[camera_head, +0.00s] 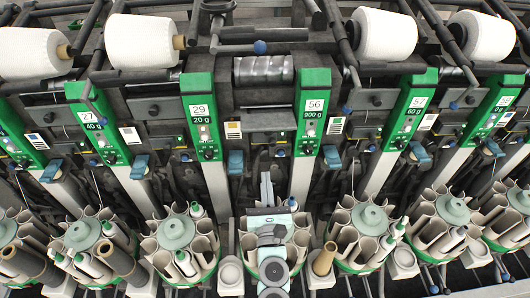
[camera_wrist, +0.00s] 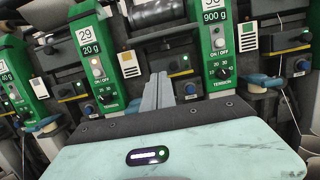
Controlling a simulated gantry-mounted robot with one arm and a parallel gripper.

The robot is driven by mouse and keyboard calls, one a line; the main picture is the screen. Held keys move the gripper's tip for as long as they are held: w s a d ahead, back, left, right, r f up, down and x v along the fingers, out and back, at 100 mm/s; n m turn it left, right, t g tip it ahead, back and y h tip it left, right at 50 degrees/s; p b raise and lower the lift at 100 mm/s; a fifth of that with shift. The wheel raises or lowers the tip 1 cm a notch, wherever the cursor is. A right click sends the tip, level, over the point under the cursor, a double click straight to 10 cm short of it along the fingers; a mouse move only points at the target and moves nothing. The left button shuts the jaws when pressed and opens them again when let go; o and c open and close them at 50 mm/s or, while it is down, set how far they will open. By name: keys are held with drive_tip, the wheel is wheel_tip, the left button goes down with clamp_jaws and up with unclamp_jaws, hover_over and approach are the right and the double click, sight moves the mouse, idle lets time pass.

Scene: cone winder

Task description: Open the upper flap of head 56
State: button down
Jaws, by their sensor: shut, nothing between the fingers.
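The green panel of head 56 (camera_head: 312,118) carries a "56" label and a "900 g" label, and stands right of centre in the head view. In the wrist view this panel (camera_wrist: 220,48) is at the upper right, its number cut by the top edge. A dark cover (camera_head: 266,120) lies between panels 29 and 56. I cannot tell which part is the upper flap. My gripper (camera_head: 266,180) is shut and empty, pointing at the machine, below and left of panel 56. Its fingers (camera_wrist: 158,92) are together in the wrist view, between panels 29 and 56.
Green panel 29 (camera_head: 203,122) stands to the left and panel 57 (camera_head: 408,108) to the right. Blue levers (camera_head: 332,156) jut out below the panels. A bare drum (camera_head: 263,70) is above the dark cover. Round bobbin magazines (camera_head: 366,220) flank my arm along the bottom.

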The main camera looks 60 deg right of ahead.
drive_tip(key=p, duration=0.1)
approach(268, 126)
drive_tip(key=w+d+f, duration=0.5)
drive_tip(key=r+p, duration=0.2)
drive_tip(key=r, duration=0.2)
drive_tip(key=shift+s+a+r+p, duration=0.15)
drive_tip(key=shift+s+p, duration=0.1)
drive_tip(key=shift+p, duration=0.15)
